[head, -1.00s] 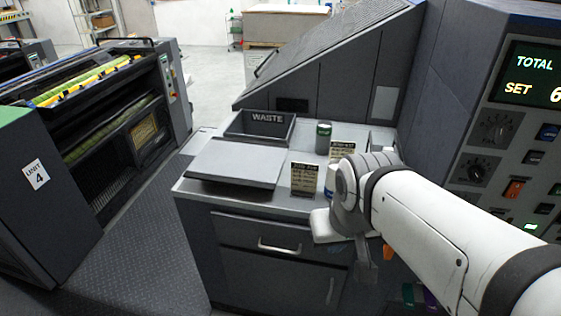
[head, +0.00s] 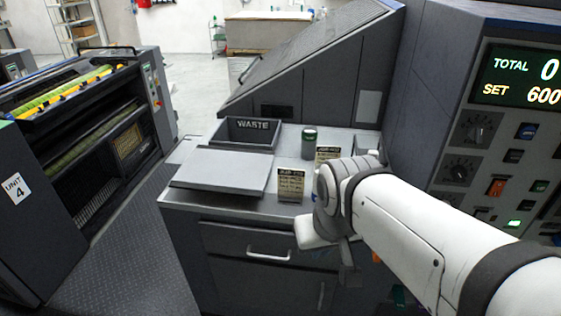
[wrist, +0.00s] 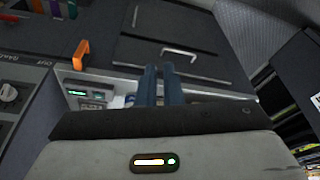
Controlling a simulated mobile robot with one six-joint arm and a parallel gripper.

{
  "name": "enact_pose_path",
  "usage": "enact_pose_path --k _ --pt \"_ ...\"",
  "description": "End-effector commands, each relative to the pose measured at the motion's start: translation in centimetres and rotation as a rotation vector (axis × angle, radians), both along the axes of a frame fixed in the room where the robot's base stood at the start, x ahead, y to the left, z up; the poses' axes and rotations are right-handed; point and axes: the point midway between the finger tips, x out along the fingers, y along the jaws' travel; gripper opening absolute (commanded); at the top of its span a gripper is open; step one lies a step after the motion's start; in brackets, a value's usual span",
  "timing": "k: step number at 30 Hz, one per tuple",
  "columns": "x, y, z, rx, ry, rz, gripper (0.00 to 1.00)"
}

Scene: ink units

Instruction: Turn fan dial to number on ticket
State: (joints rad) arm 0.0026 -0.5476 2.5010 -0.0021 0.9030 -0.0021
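Two black dials, an upper one (head: 475,130) and a lower one (head: 457,170), sit on the grey console at the right; their labels are too small to read. A dial (wrist: 10,93) also shows at the left edge of the wrist view. A printed ticket (head: 290,184) stands on the cabinet top and a second card (head: 327,154) stands behind it, partly hidden by my arm; their small print is unreadable. My gripper (wrist: 160,68) shows two dark fingers close together with nothing visible between them. It is apart from the dials. In the head view my arm's end hangs before the cabinet.
The console display (head: 520,78) reads TOTAL 0 and SET 600. Buttons and an orange switch (head: 496,187) are near the dials. A WASTE bin (head: 218,132), a green-topped can (head: 308,143) and a flat grey lid (head: 222,170) occupy the cabinet top. Floor is clear at left.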

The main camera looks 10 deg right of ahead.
Motion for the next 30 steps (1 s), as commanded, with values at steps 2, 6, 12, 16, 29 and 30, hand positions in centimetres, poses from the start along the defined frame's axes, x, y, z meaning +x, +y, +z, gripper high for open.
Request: enact_pose_path --k 2,6,12,16,29,30 --pt "0.0 0.0 0.0 0.0 0.0 0.0 0.13" --pt "0.1 -0.1 -0.3 0.012 0.001 -0.011 0.25" --pt "2.0 -0.9 -2.4 0.177 -0.013 -0.171 0.41" --pt "4.7 -2.6 -3.2 0.364 -0.076 -0.343 0.52" --pt "11.3 -19.1 3.1 0.845 -0.638 -0.849 0.57" --pt "11.1 -21.4 4.2 0.871 -0.715 -0.889 0.57"
